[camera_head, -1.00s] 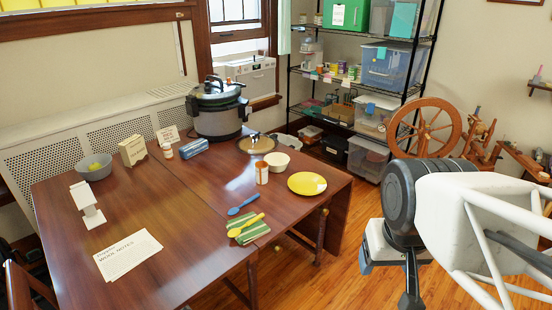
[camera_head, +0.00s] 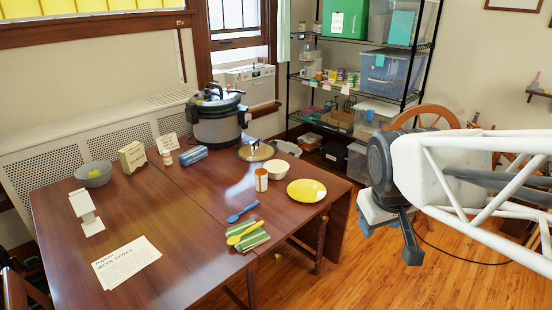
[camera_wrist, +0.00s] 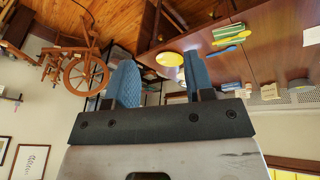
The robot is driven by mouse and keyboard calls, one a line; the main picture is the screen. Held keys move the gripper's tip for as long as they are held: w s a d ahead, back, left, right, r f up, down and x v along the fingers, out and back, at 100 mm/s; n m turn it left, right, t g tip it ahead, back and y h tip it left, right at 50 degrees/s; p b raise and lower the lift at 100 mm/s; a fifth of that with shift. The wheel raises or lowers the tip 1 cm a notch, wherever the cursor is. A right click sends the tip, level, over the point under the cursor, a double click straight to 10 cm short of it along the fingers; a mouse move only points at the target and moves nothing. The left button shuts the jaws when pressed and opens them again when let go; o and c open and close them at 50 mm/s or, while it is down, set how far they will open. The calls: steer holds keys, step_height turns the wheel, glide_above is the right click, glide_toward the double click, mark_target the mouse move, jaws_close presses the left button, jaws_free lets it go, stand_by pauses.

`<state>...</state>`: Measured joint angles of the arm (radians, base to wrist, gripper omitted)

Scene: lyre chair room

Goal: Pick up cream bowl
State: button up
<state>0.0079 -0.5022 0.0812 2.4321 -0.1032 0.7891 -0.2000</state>
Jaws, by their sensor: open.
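The cream bowl (camera_head: 286,148) stands upright on the dark wooden table (camera_head: 110,231), near its far right edge. A tan and white can (camera_head: 261,180) and a yellow plate (camera_head: 306,190) are in front of it, and a round lid (camera_head: 256,151) lies to its left. My gripper (camera_head: 390,235) is in the air right of the table, clear of the bowl. In the wrist view my gripper (camera_wrist: 158,82) shows two blue fingers set wide apart with nothing held. The bowl is not clearly made out in the wrist view.
A pressure cooker (camera_head: 218,115) stands at the back of the table. A striped cloth (camera_head: 248,237) with a yellow spoon and a blue spoon (camera_head: 242,214) lie near the front edge. A wire shelf (camera_head: 360,75) and a spinning wheel (camera_head: 430,117) stand behind.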

steer(key=w+f+n+t, duration=0.25)
steer(key=w+n, duration=0.65)
steer(key=w, duration=1.3)
steer(key=w+f+n+t, duration=0.1)
steer(key=w+n+t, duration=0.5)
steer(key=w, duration=1.7)
steer(key=w+a+f+n+y, duration=0.2)
steer(key=w+f+n, duration=0.4)
steer(key=w, duration=0.3)
steer(key=w+a+f+n+y, duration=0.25)
steer(key=w+f+n, duration=0.35)
steer(key=w, duration=0.3)
steer(key=w+a+f+n+y, duration=0.1)
steer(key=w+f+n, duration=0.2)
steer(key=f, duration=0.2)
steer(key=w+a+f+n+y, duration=0.1)
steer(key=w+a+f+n, duration=0.1)
steer(key=f, duration=0.3)
steer(key=w+a+f+n+y, duration=0.1)
steer(key=w+a+f+n, duration=0.1)
steer(key=w+f+n, duration=0.2)
steer(key=shift+w+f+g, duration=0.1)
steer(key=shift+f+g, duration=0.25)
steer(key=shift+f, duration=0.45)
steer(key=shift+w+a+f+y, duration=0.1)
steer(key=shift+f+y, duration=0.15)
steer(key=shift+f, duration=0.1)
steer(key=shift+w, duration=0.1)
steer(key=shift+x, duration=1.2)
